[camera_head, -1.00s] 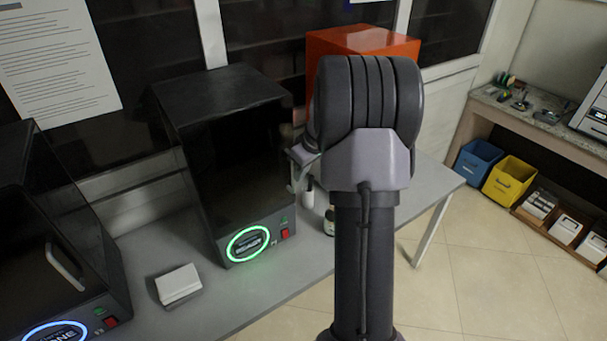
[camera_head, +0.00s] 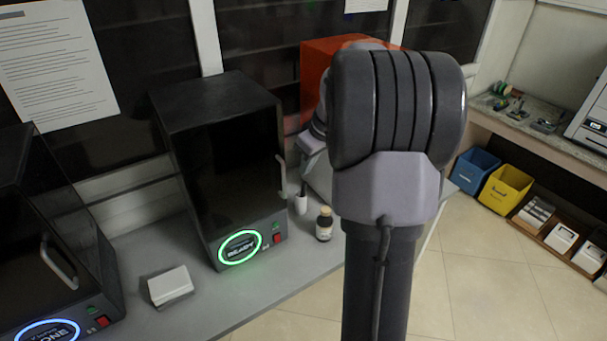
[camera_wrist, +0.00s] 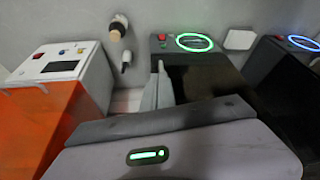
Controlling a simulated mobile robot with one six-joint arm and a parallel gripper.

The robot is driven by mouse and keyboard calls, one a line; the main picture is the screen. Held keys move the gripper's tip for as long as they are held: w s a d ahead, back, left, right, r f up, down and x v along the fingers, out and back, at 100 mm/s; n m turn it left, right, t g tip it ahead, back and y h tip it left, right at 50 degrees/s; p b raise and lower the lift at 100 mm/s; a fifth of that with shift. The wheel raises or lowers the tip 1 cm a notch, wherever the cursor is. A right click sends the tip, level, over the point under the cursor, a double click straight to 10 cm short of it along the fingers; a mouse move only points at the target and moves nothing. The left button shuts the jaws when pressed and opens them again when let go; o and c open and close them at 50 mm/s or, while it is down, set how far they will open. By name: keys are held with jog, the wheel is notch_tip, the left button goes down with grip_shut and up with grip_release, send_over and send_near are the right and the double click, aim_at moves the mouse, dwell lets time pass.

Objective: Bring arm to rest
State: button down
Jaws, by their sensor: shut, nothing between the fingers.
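My arm rises in the right middle of the head view, with its dark ribbed joint (camera_head: 400,108) upright in front of the bench. My gripper is mostly hidden behind that joint in the head view. In the wrist view my gripper (camera_wrist: 160,68) shows its grey fingers together and empty, above the grey wrist housing with a green light (camera_wrist: 148,155). The fingers point toward the bench, beside the black machine with a green ring (camera_wrist: 195,42). No contact with it can be made out.
The bench (camera_head: 277,280) holds the green-ringed machine (camera_head: 222,160), a blue-ringed machine (camera_head: 40,240), a small white box (camera_head: 170,285), a brown bottle (camera_head: 324,224) and a white vial (camera_head: 301,203). An orange box (camera_head: 315,75) stands behind my arm.

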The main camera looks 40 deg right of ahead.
jog(key=s+a+m+b, duration=0.1)
jog(key=s+a+b, duration=0.25)
jog(key=a, duration=0.75)
jog(key=s+a+m+b, duration=0.15)
jog(key=a+b, duration=0.35)
jog(key=a, duration=0.7)
jog(key=s+a+f+m+t+y+b, duration=0.1)
jog(key=s+a+f+b, duration=0.4)
jog(key=s+a, duration=0.8)
notch_tip(320, 180, down, 2)
jog(key=shift+s+a+f+m+t+y, duration=0.1)
jog(key=shift+s+a+m+t+y, duration=0.25)
jog(key=shift+s+m, duration=0.35)
